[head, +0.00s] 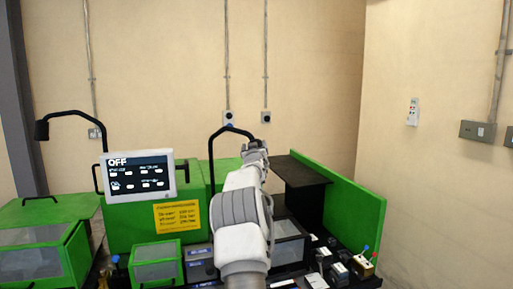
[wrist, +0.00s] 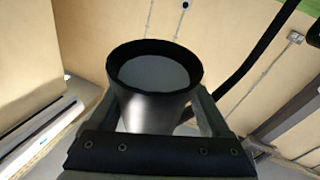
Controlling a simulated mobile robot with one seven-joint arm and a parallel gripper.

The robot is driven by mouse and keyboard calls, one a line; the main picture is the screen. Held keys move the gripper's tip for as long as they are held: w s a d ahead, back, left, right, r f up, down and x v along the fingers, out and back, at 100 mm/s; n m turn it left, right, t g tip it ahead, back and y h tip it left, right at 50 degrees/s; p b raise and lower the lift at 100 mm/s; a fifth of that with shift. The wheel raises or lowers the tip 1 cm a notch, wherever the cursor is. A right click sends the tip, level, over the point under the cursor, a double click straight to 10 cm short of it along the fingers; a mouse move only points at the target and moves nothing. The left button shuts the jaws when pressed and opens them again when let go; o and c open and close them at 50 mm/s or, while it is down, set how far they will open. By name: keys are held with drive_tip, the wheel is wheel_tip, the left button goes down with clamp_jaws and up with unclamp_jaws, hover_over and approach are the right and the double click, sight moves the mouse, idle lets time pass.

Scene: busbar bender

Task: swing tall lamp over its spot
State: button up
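A black lamp on a bent arm (head: 214,137) rises from the middle of the green machine in the head view. Its head is hidden there behind my gripper (head: 257,150). In the wrist view, a black conical lamp head (wrist: 152,100) with a pale round face sits between the two fingers of my gripper (wrist: 155,100). The fingers lie along both sides of it; whether they press on it I cannot tell. I cannot tell from height alone which lamp is the tall one.
A control screen reading OFF (head: 138,177) stands left of my arm. A yellow label (head: 177,216) is on the green housing. A green upright panel (head: 340,200) with a dark shelf (head: 298,172) stands right of my gripper. Small levers and blocks (head: 345,265) lie lower right.

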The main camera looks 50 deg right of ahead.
drive_tip(key=shift+o, duration=1.1)
drive_tip(key=shift+w+a, duration=0.15)
drive_tip(key=shift+w, duration=0.05)
drive_tip(key=shift+s, duration=0.15)
drive_tip(key=shift+f, duration=0.1)
drive_tip(key=shift+s, duration=0.15)
drive_tip(key=b+v, duration=0.4)
drive_tip(key=v, duration=1.3)
drive_tip(key=shift+b, duration=0.3)
drive_tip(key=shift+a, duration=0.1)
